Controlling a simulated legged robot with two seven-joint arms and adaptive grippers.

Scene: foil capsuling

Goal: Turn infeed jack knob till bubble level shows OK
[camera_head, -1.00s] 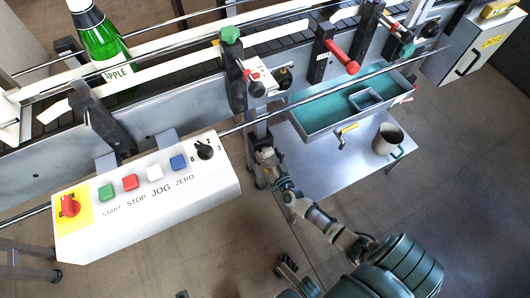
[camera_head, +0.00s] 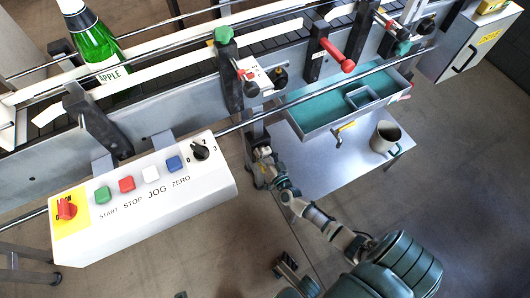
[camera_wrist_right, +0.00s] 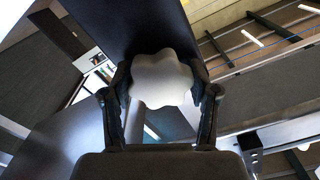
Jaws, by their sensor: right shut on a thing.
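The infeed jack knob (camera_wrist_right: 160,80) is a pale grey, lobed knob seen in the right wrist view. My right gripper (camera_wrist_right: 160,105) is shut on it, with a dark finger on each side. In the head view my right gripper (camera_head: 264,168) is low beside the conveyor leg, left of the steel side table, and hides the knob there. I cannot make out the bubble level or its reading in either view.
The conveyor (camera_head: 180,92) crosses the back, with a green bottle (camera_head: 90,40) on it. A white control box (camera_head: 145,200) stands at the left. A teal-lined tray (camera_head: 340,105) and a mug (camera_head: 385,137) are near the side table (camera_head: 325,165). Open floor lies in front.

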